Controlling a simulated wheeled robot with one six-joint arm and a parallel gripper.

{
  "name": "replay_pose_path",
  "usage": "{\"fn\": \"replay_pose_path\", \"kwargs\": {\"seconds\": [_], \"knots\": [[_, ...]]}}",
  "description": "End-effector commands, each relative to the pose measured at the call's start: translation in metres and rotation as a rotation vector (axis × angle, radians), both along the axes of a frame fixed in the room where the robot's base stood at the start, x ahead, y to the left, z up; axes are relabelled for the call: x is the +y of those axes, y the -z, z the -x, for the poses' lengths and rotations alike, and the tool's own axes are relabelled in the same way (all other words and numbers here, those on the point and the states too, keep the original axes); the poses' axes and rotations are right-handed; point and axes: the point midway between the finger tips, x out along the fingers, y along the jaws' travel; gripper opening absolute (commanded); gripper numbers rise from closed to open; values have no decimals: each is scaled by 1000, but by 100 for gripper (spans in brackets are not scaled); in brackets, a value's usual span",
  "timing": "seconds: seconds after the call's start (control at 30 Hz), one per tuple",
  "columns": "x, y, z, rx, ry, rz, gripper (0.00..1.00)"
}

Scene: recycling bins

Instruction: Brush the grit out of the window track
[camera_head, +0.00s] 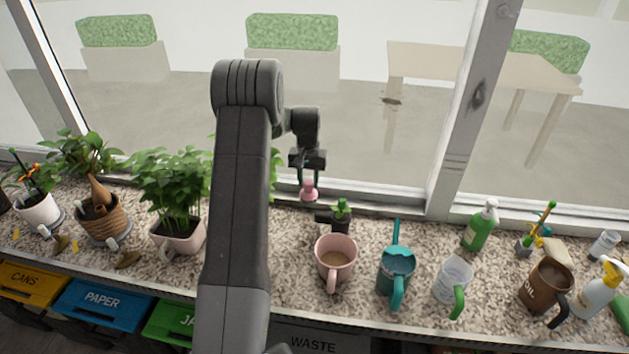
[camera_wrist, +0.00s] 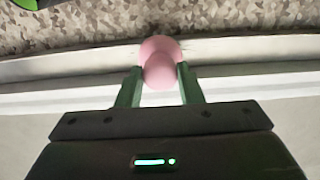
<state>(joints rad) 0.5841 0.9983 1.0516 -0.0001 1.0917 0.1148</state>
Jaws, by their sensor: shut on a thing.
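My gripper (camera_head: 309,182) points down at the window, its two green fingers shut on a pink rounded thing (camera_head: 308,191). In the wrist view the pink thing (camera_wrist: 160,60) sits between the fingertips; no bristles show, so I cannot tell whether it is a brush. The white window track (camera_head: 375,196) runs along the foot of the glass, behind the speckled counter. The pink thing is over or close to the track; I cannot tell whether they touch. In the wrist view the track (camera_wrist: 255,50) passes behind it. No grit can be made out.
Larger plants (camera_head: 172,185) are at left.

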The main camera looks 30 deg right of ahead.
Motion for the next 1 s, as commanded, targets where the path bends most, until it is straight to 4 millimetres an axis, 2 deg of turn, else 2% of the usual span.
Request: {"fn": "replay_pose_path", "kwargs": {"seconds": [1.0], "knots": [[43, 1, -35, 2, 0, -1, 8]]}}
